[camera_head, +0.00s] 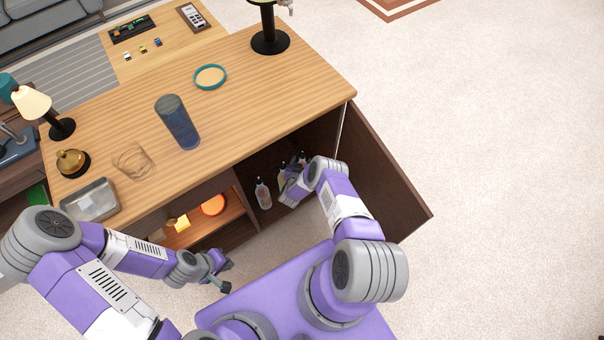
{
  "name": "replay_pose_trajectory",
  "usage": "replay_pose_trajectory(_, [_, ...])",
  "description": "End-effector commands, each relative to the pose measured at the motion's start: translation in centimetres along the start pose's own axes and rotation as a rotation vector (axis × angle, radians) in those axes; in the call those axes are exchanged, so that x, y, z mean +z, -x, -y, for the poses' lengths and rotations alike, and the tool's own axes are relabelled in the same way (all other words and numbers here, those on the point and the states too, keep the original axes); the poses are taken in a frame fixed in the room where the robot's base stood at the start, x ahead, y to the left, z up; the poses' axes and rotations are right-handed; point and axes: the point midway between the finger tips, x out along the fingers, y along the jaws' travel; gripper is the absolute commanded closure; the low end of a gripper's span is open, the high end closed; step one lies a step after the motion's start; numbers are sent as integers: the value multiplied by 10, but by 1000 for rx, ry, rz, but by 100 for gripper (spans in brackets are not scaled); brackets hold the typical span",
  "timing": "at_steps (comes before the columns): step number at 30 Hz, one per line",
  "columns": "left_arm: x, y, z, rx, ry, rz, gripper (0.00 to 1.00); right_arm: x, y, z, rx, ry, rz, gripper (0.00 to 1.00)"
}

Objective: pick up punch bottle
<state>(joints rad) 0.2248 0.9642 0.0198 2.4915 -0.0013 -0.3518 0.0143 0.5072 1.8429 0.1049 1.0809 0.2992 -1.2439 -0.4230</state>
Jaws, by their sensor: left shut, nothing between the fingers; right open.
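Several small bottles stand inside the open cabinet under the wooden counter. One pale bottle (263,194) with a dark top is at the left of the group. Another bottle (282,172) stands behind it, partly hidden by my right gripper, and a third bottle top (302,157) shows further back. I cannot tell from the labels which is the punch bottle. My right gripper (287,193) is open inside the cabinet, just right of the pale bottle. Its fingers are partly hidden. My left gripper (224,275) is shut and empty, low in front of the cabinet.
The cabinet door (385,170) stands open to the right of my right arm. On the counter (265,85) are a blue tumbler (178,123), a clear glass (132,161), a metal tray (91,200), a bell (72,162) and a teal-rimmed dish (210,77). Carpet at right is clear.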

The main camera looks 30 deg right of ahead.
Motion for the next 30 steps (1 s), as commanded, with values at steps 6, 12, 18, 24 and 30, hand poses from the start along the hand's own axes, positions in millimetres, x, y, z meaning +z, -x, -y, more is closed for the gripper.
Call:
replay_pose_trajectory(6, [-1, -19, 7, 0, 0, -1, 100, -2, -31, 1, 0, -2, -2, 43])
replay_pose_trajectory(12, [-1, -19, 7, 0, 0, -1, 100, -4, -35, 2, -2, 0, 0, 43])
replay_pose_trajectory(18, [-1, -19, 7, 0, 0, -1, 100, -4, -34, 2, -2, -1, -1, 57])
replay_pose_trajectory(24, [-1, -19, 7, 0, 0, -1, 100, -4, -34, 2, -2, -1, -1, 88])
replay_pose_trajectory(30, [-1, -19, 7, 0, 0, -1, 100, -4, -34, 2, -2, -1, -1, 100])
